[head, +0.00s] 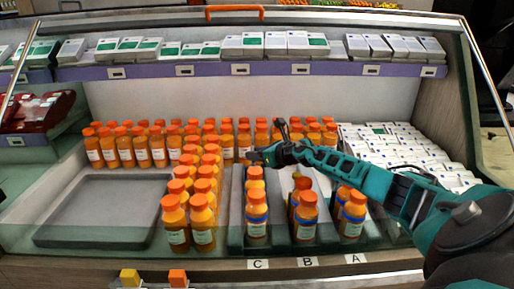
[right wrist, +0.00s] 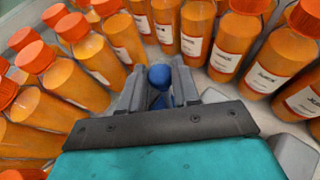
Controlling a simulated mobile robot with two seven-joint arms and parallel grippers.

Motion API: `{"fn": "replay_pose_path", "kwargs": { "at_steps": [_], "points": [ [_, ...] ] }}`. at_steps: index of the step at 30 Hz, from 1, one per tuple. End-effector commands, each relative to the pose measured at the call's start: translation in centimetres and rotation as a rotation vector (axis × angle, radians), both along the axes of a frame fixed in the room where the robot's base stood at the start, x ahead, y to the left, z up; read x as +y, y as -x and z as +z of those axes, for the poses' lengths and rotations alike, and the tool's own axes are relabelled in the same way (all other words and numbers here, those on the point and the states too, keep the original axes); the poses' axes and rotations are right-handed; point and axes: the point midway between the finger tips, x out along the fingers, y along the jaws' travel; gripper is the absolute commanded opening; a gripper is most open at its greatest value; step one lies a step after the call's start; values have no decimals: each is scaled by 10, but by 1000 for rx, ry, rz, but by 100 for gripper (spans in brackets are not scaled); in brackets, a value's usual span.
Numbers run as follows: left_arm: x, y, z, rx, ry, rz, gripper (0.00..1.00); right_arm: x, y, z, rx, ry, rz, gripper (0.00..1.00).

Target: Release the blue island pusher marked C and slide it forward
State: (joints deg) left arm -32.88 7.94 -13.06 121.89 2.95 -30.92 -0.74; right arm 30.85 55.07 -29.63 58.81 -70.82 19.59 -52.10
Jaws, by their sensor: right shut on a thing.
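My right gripper (head: 254,157) is at the back end of the lane above label C (head: 257,264), among orange juice bottles. In the right wrist view, its two fingers (right wrist: 159,88) are closed around a blue knob (right wrist: 160,75), which looks like the handle of the blue pusher. The rest of the pusher is hidden by the gripper and bottles. My left gripper is not in view.
Orange bottles (head: 173,222) stand in rows left of lane C and behind the gripper. Lanes B (head: 307,262) and A (head: 355,259) lie to the right, with bottles at their fronts. An empty grey tray (head: 100,205) is at left; white cartons (head: 405,150) are at right.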

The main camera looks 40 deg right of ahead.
Motion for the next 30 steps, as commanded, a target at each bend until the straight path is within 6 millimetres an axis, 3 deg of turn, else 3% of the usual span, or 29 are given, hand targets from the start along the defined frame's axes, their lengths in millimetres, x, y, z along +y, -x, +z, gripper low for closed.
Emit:
{"fn": "replay_pose_path", "kwargs": {
  "at_steps": [9,10,17,26,30],
  "points": [
    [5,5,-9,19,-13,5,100,1,2,0,-1,1,-1,0],
    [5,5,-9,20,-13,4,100,1,2,0,-1,2,-1,33],
    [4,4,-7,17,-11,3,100,1,2,1,-1,2,-1,54],
    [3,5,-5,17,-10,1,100,0,3,2,-1,2,-2,54],
    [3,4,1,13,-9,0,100,-2,13,7,0,5,-3,54]
  ]
}}
